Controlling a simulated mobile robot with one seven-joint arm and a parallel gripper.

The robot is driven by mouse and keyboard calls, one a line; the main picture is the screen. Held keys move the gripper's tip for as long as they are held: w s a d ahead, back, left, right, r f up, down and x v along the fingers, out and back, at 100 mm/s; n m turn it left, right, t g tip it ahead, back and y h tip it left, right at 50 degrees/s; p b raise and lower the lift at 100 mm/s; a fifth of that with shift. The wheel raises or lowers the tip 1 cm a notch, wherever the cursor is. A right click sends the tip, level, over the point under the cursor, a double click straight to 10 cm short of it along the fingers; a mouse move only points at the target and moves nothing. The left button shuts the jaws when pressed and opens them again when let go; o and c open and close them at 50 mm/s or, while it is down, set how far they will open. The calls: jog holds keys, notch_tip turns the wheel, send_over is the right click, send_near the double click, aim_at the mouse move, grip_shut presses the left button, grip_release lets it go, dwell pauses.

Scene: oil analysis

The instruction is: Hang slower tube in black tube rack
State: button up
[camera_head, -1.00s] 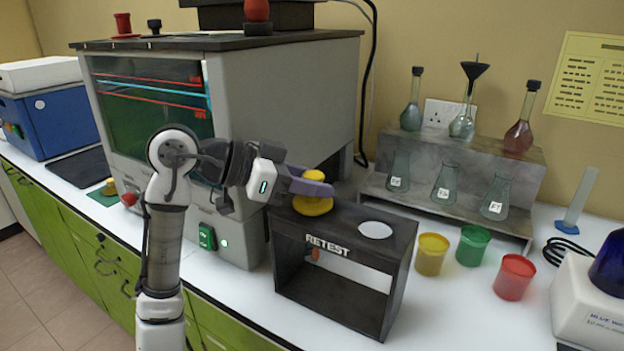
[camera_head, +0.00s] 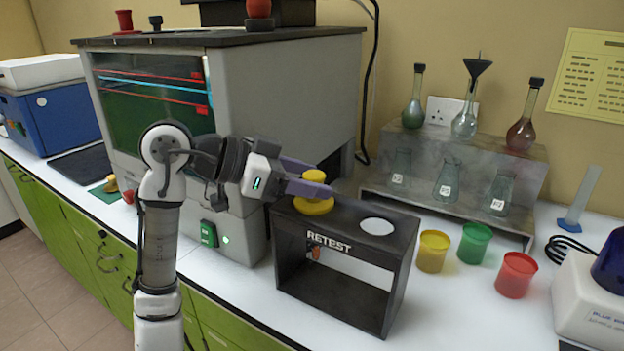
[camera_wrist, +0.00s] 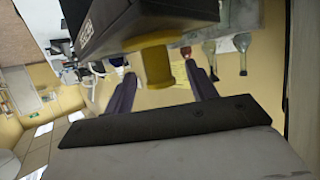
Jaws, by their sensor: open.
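The black tube rack (camera_head: 398,262), labelled RETEST, stands on the white counter. A tube with a yellow flanged top (camera_head: 314,207) hangs in its left hole. A small reddish part of the tube shows below the rack's top, behind the label. The right hole is empty and shows white. My gripper (camera_head: 318,180) is open at the yellow top, with its purple fingers apart. In the wrist view the yellow top (camera_wrist: 157,66) sits between the two spread fingers, against the rack (camera_wrist: 115,28). I cannot tell whether either finger touches it.
A large grey machine (camera_head: 290,100) stands close behind my arm, left of the rack. Yellow (camera_head: 432,252), green (camera_head: 473,245) and red (camera_head: 515,276) cups stand right of the rack. A grey stand (camera_head: 465,170) with flasks is behind them.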

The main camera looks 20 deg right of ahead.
jog(key=s+b+v, duration=0.1)
jog(key=v, duration=1.1)
jog(key=shift+w+a+r, duration=0.15)
jog(key=shift+w+a, duration=0.25)
jog(key=shift+w, duration=0.15)
